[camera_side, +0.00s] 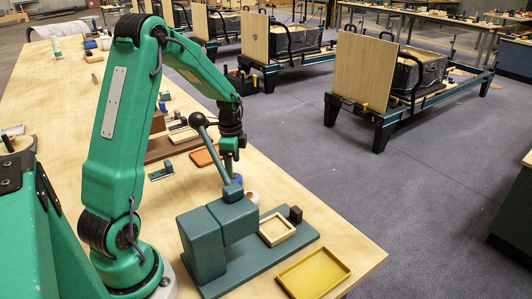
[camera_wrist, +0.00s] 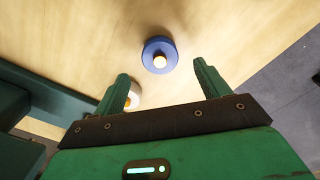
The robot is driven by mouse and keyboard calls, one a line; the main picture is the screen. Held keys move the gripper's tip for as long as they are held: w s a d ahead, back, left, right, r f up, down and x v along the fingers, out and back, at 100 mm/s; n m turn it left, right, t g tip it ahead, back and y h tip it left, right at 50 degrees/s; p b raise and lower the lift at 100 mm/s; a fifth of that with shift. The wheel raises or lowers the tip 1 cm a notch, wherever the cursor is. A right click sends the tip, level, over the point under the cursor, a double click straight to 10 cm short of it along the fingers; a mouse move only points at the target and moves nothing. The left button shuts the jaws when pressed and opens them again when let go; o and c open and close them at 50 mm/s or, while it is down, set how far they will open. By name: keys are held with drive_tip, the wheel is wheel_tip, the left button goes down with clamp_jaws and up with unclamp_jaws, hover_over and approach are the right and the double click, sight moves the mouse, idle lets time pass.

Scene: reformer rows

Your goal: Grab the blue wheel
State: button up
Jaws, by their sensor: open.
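The blue wheel (camera_wrist: 149,52) lies on the pale wooden table in the wrist view, with a light yellowish hub at its centre. It sits just beyond and between the fingertips of my gripper (camera_wrist: 161,68), which is open and empty. I cannot tell how high the fingers are above the wheel. In the side view my gripper (camera_side: 229,155) hangs down over the table behind the lever of a green press.
A white round part (camera_wrist: 135,101) with an orange centre lies by the left finger, partly hidden. The green press (camera_side: 217,236) with its raised lever stands in front, with a cream frame (camera_side: 276,230) on its base. A yellow tray (camera_side: 313,273) lies near the table edge.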

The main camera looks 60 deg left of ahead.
drive_tip(key=shift+f, duration=2.6)
drive_tip(key=c, duration=1.1)
drive_tip(key=shift+r, duration=0.2)
drive_tip(key=shift+r, duration=0.6)
drive_tip(key=r, duration=0.1)
drive_tip(key=d+r, duration=0.1)
drive_tip(key=r, duration=0.1)
drive_tip(key=shift+r, duration=0.1)
drive_tip(key=d+r, duration=0.2)
drive_tip(key=d, duration=0.1)
drive_tip(key=d+r, duration=0.2)
drive_tip(key=d, duration=0.2)
drive_tip(key=d+r, duration=0.2)
drive_tip(key=d, duration=0.1)
drive_tip(key=shift+d+r, duration=0.15)
drive_tip(key=shift+d, duration=0.15)
